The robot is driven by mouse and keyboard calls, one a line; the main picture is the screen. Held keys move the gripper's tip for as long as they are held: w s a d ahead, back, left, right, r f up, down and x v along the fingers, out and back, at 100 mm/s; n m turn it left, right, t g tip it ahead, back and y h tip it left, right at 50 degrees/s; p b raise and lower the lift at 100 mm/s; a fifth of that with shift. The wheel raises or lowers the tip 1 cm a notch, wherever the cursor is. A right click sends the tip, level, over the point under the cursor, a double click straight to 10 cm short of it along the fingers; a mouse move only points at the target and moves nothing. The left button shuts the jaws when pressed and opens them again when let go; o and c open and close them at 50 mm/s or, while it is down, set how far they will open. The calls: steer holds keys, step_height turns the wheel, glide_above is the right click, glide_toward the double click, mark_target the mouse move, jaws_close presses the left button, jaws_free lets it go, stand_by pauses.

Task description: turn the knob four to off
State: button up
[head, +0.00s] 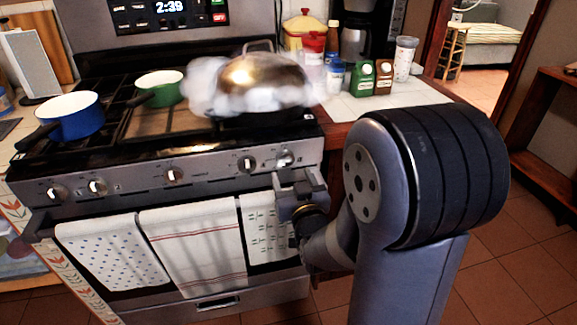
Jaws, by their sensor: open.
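The stove front panel (205,170) carries a row of several round knobs. The rightmost knob (285,158) and the knob to its left (247,163) are at the panel's right end. The others are a middle knob (175,175) and two at the left, an inner one (97,187) and an outer one (57,192). I cannot read which is number four, nor the exact settings. My gripper (291,176) is open, just below and in front of the rightmost knob. I cannot tell whether it touches that knob. Its jaws look empty.
A domed lidded pan (262,78) gives off white steam at the right rear. A green pan (160,88) and a blue pan (73,114) stand left. Towels (195,250) hang on the oven door. Jars (363,78) stand on the right counter. Floor is clear at right.

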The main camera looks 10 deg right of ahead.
mark_target(287, 165)
steer(key=shift+w, duration=2.3)
steer(key=c, duration=0.9)
steer(key=shift+c, duration=0.2)
